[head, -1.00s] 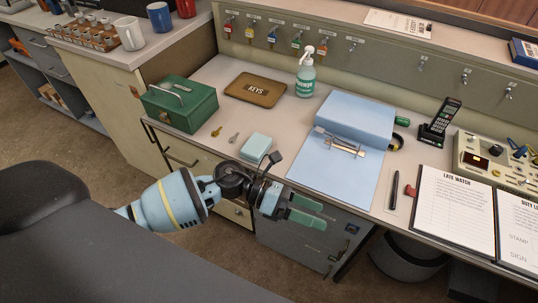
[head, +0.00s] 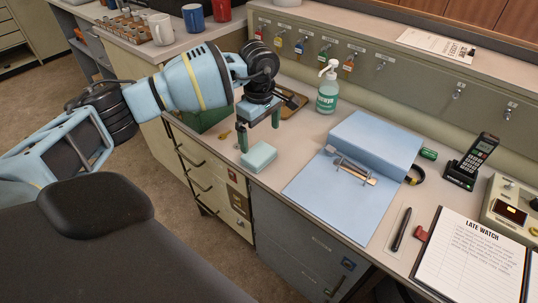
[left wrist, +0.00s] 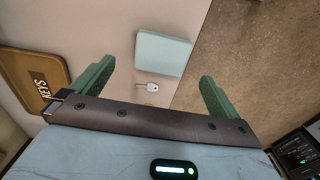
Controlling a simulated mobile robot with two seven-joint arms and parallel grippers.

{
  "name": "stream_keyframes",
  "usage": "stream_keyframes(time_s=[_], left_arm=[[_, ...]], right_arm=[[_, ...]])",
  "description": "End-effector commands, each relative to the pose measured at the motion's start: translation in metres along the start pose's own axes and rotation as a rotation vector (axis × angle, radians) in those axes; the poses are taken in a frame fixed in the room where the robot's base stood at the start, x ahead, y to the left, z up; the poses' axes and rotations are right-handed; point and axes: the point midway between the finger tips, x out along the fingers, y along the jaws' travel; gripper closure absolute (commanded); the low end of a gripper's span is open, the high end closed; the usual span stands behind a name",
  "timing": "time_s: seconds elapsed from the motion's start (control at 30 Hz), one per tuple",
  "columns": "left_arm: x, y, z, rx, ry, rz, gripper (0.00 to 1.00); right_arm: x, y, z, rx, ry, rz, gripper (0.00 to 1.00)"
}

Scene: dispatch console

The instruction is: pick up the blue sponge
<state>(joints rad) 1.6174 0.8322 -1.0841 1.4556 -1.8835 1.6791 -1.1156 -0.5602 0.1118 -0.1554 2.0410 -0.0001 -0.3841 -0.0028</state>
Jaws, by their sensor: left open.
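The blue sponge (head: 258,157) is a pale blue-green block lying flat on the desk near its front edge, left of the blue folder. It also shows in the left wrist view (left wrist: 163,53), beyond the fingers and between their lines. My left gripper (head: 259,140) has green fingers pointing down, just behind and above the sponge. The fingers are spread apart with nothing between them. In the left wrist view the open gripper (left wrist: 155,85) shows a small key (left wrist: 147,87) on the desk between the fingers. My right gripper is not in view.
The blue folder (head: 332,196) lies right of the sponge. The brown keys tray (left wrist: 34,75) and the green cash box (head: 205,119) are partly hidden by my arm in the head view. A brass key (head: 225,135) lies left of the sponge.

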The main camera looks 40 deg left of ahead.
Motion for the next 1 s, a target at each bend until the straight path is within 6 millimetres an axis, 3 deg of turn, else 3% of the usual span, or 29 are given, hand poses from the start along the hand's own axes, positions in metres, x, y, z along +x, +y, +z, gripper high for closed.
stream_keyframes(time_s=[0.17,0.4,0.6,1.0], left_arm=[[0.002,0.0,-0.001,-0.001,0.002,-0.001,0.0],[0.024,0.0,0.0,-0.001,-0.002,-0.001,0.0],[0.029,0.0,-0.001,-0.001,-0.001,0.0,0.0],[0.076,0.001,-0.004,-0.001,-0.002,0.0,0.0]], right_arm=[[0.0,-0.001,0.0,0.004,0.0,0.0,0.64],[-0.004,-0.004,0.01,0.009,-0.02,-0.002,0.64],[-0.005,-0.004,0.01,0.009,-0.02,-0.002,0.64],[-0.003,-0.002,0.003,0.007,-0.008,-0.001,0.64]])
